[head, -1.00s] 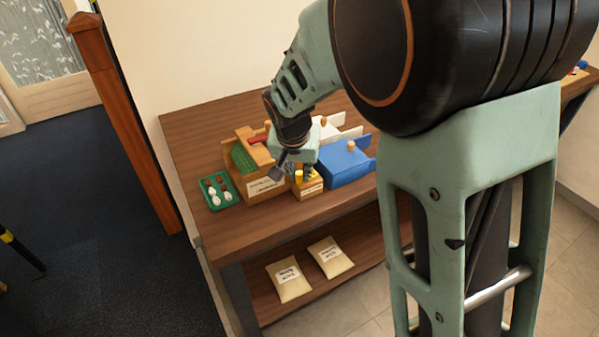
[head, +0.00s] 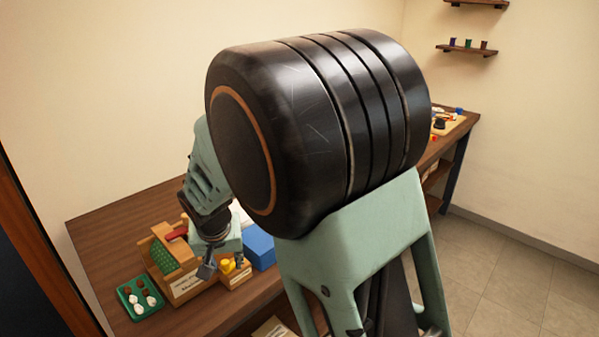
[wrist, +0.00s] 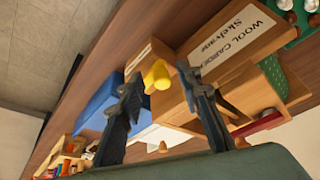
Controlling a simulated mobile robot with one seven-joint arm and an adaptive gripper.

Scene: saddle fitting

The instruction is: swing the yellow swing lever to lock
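The yellow swing lever (wrist: 157,75) shows in the wrist view as a short, rounded yellow piece by a small wooden block. In the head view the yellow lever (head: 228,266) is small, on the small wooden block (head: 238,278) at the bench front. My gripper (wrist: 160,74) is open, its two dark fingers apart with the lever between them in the picture. I cannot tell whether either finger touches it. In the head view my gripper (head: 208,268) is just left of the lever, partly hidden by my wrist. The lever's pivot is not clear.
The wooden box labelled wool carder (wrist: 228,40) stands beside the lever, with a green studded pad and a red part (wrist: 258,124). A blue box (head: 259,247) is on the other side. A green tray (head: 125,298) with white and brown pieces lies left on the bench (head: 100,235).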

